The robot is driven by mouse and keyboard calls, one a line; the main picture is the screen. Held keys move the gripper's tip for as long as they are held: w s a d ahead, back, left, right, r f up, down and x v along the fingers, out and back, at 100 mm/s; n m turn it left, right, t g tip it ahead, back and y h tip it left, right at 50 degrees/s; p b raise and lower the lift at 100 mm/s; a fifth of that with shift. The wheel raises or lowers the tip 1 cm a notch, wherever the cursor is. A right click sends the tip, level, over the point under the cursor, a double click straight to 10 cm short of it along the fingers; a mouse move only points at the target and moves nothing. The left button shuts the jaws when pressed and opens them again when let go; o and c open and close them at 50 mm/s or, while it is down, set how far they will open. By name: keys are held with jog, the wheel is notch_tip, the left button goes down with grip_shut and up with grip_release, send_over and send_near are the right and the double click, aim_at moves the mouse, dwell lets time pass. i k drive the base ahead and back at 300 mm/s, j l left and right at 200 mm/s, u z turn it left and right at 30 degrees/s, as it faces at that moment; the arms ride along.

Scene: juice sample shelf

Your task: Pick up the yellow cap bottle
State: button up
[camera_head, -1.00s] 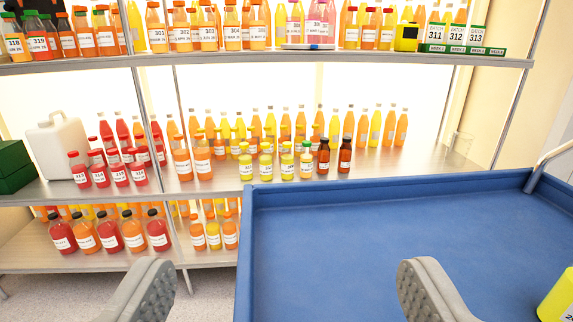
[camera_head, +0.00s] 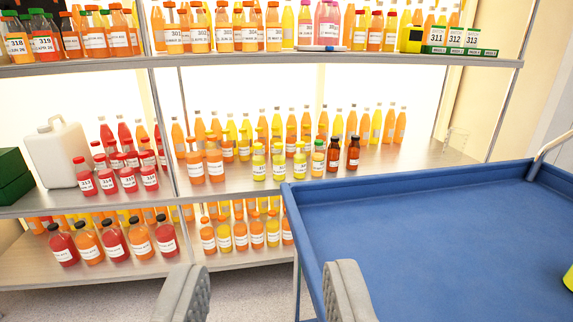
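Small yellow bottles with yellow caps stand upright in a front row on the middle shelf (camera_head: 235,181). One yellow cap bottle (camera_head: 259,165) is at the left, a second (camera_head: 279,165) beside it and a third (camera_head: 300,163) to the right. Orange bottles (camera_head: 215,165) with yellowish caps stand just left of them. I cannot tell which one the task means. My gripper (camera_head: 266,275) is open and empty at the bottom of the view. Its two grey fingers are partly apart, in front of and below the shelf, touching no bottle.
A blue cart (camera_head: 450,230) fills the lower right, its left edge close to the right finger. Brown bottles (camera_head: 353,155) stand right of the yellow ones. Red bottles (camera_head: 128,178) and a white jug (camera_head: 60,153) are at left. Lower and upper shelves hold more bottles.

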aim_at(300, 155)
jog(key=i+j+z, duration=0.25)
jog(key=j, duration=0.4)
jog(key=j+z, duration=0.25)
jog(key=j, duration=0.4)
jog(key=i+j+z, duration=0.1)
jog(key=j+z, duration=0.15)
jog(key=j, duration=0.45)
jog(key=i+j+z, duration=0.4)
jog(key=i+j, duration=0.2)
jog(key=i+j+z, duration=0.4)
jog(key=i+j, duration=0.6)
jog(key=i+z, duration=0.05)
jog(key=i, duration=0.05)
